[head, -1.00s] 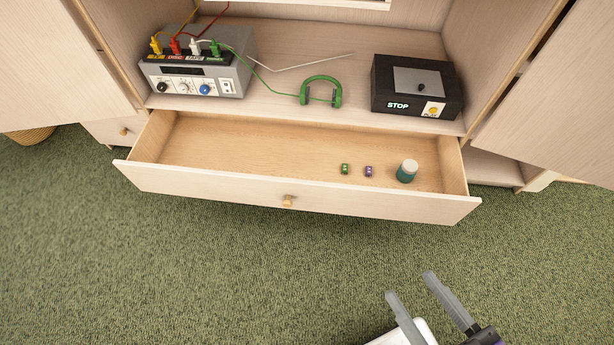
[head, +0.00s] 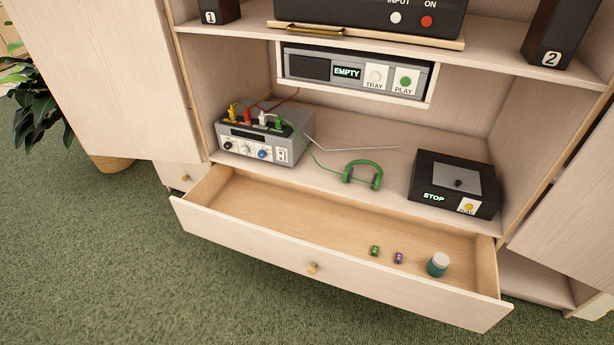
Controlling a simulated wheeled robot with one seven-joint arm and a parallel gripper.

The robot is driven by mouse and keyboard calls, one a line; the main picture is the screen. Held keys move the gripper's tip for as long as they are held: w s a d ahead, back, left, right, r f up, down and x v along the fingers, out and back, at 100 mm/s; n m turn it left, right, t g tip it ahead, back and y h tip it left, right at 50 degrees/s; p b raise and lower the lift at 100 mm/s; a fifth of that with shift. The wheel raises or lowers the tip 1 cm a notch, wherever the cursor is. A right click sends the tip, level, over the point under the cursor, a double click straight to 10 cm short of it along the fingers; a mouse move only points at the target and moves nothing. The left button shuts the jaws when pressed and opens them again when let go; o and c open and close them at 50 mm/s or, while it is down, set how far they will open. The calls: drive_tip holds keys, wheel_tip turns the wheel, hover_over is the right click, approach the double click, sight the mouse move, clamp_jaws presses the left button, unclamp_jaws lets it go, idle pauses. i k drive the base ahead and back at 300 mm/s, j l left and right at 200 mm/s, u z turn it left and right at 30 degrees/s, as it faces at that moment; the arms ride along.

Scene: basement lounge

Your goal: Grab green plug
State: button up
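The green plug (head: 279,123) stands upright in the rightmost socket on top of the grey box (head: 262,145), at the left of the cabinet shelf. White, red and yellow plugs stand in a row to its left. A green cable runs from the green plug to the green headphones (head: 362,174) lying on the shelf. My gripper is out of the head view now, so its distance from the plug cannot be seen.
An open drawer (head: 240,223) juts out below the shelf, holding two small items and a jar (head: 437,264). A black box marked STOP (head: 455,185) stands right of the headphones. A thin rod (head: 350,147) lies behind them. Cabinet doors stand open on both sides.

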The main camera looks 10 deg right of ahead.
sight(278, 122)
drive_tip(key=i+j+z, duration=0.25)
drive_tip(key=i+j, duration=0.35)
drive_tip(key=i+j+z, duration=0.3)
drive_tip(key=i+j, duration=0.2)
drive_tip(key=j, duration=0.15)
drive_tip(key=i+j+z, duration=0.1)
drive_tip(key=i+j, duration=0.15)
drive_tip(key=j, duration=0.15)
drive_tip(key=i+j+z, duration=0.15)
drive_tip(key=j, duration=0.25)
drive_tip(key=i+j+z, duration=0.15)
drive_tip(key=j, duration=0.25)
drive_tip(key=i, duration=0.1)
